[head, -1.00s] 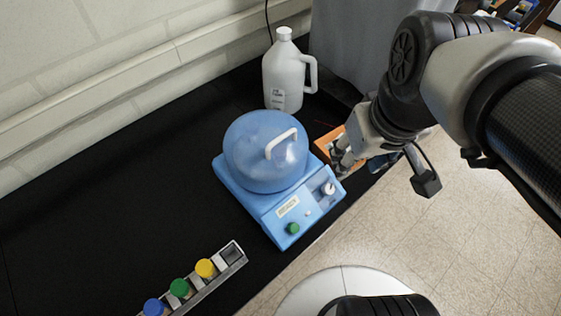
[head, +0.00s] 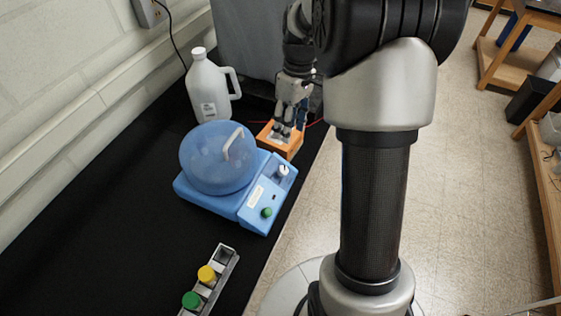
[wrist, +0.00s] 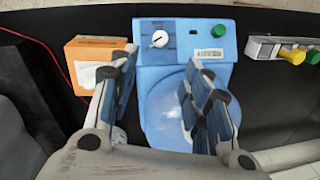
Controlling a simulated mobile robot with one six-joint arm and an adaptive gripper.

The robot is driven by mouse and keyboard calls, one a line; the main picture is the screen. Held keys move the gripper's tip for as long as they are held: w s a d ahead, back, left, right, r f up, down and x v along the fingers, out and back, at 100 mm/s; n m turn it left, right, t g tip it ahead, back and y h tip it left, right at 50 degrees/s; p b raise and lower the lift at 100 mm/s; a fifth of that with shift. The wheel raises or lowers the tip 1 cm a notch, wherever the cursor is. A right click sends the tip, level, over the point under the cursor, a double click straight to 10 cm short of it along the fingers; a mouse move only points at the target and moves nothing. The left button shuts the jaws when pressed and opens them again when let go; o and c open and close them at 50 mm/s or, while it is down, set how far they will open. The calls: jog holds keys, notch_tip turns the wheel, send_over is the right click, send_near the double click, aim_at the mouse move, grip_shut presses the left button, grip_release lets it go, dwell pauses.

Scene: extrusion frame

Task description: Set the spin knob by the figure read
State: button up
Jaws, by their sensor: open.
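The blue centrifuge (head: 210,205) with its domed lid and white handle stands on the black bench. Its sloped front panel carries the white spin knob (head: 283,170), a green button (head: 267,212) and a pale label. In the wrist view the knob (wrist: 159,39) has a dark pointer mark, and the label (wrist: 207,54) is too small to read. My gripper (head: 284,128) is open and empty, pointing down by the orange box (head: 291,148) behind the panel. In the wrist view its fingers (wrist: 160,84) stand apart, over the centrifuge and box, not touching the knob.
A white jug (head: 207,92) stands behind the centrifuge. A grey rack (head: 226,262) holding yellow and green capped tubes lies in front. A thin red cable runs by the orange box. Bare black bench lies left of the centrifuge.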

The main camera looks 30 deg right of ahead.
aim_at(284, 168)
jog(key=f+b, duration=0.1)
jog(key=f, duration=0.4)
jog(key=a+f+b, duration=0.1)
jog(key=f, duration=0.4)
jog(key=s+a+f+b, duration=0.1)
jog(key=f, duration=0.4)
grip_shut()
